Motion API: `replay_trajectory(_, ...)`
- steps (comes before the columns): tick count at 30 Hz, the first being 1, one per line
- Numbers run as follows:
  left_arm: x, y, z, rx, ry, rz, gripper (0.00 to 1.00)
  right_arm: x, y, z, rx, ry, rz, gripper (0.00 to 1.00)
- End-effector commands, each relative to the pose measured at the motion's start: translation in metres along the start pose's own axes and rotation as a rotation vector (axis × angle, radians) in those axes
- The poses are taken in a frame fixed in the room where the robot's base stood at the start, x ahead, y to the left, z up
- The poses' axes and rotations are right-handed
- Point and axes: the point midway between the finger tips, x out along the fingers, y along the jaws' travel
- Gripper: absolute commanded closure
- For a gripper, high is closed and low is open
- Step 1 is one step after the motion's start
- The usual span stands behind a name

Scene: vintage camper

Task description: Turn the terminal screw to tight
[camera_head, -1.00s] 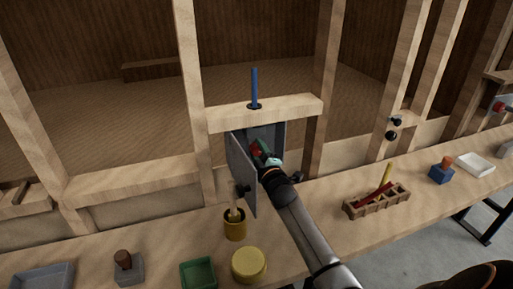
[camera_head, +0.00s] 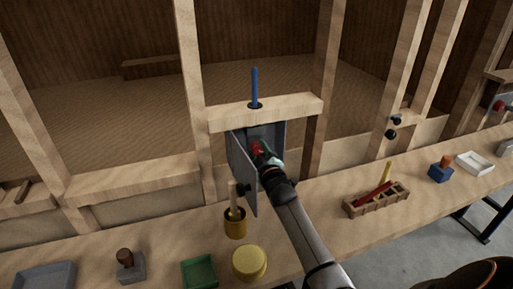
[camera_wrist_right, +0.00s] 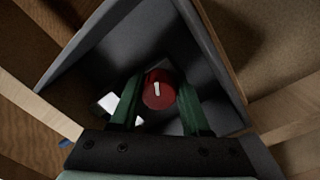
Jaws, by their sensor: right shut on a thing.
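The terminal screw is a round red knob (camera_wrist_right: 158,90) with a white mark, inside a grey metal box (camera_wrist_right: 85,60). In the head view the red knob (camera_head: 256,147) shows small inside the open box (camera_head: 240,165). My right gripper (camera_wrist_right: 160,98) has its green fingers on either side of the knob and is shut on it. In the head view my right gripper (camera_head: 264,156) reaches into the box and partly hides the knob. In the wrist view the white mark points roughly upright. My left gripper is not in view.
The box's open door (camera_head: 242,172) stands left of my wrist. A wooden beam (camera_head: 285,112) with a blue rod (camera_head: 254,85) crosses above.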

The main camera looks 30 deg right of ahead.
Motion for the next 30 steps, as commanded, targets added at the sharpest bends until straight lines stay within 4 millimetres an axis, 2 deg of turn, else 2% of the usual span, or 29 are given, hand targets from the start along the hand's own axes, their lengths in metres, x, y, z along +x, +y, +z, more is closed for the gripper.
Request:
replay_trajectory(4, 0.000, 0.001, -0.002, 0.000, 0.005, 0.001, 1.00, 0.000, 0.000, 0.000, 0.005, 0.000, 0.000, 1.00)
replay_trajectory(5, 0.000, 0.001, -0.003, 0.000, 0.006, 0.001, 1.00, 0.000, 0.000, 0.000, 0.005, 0.000, 0.000, 0.53)
replay_trajectory(12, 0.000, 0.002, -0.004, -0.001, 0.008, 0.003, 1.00, 0.000, 0.000, 0.000, 0.002, 0.000, 0.000, 0.26)
replay_trajectory(23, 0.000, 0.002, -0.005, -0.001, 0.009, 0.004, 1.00, -0.004, 0.000, 0.000, 0.000, 0.000, 0.000, 0.24)
replay_trajectory(26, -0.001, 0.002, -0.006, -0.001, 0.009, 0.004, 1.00, -0.013, 0.000, 0.000, 0.000, 0.000, -0.001, 0.24)
replay_trajectory(30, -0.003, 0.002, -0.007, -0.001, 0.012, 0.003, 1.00, -0.036, -0.001, 0.001, 0.001, -0.001, -0.002, 0.24)
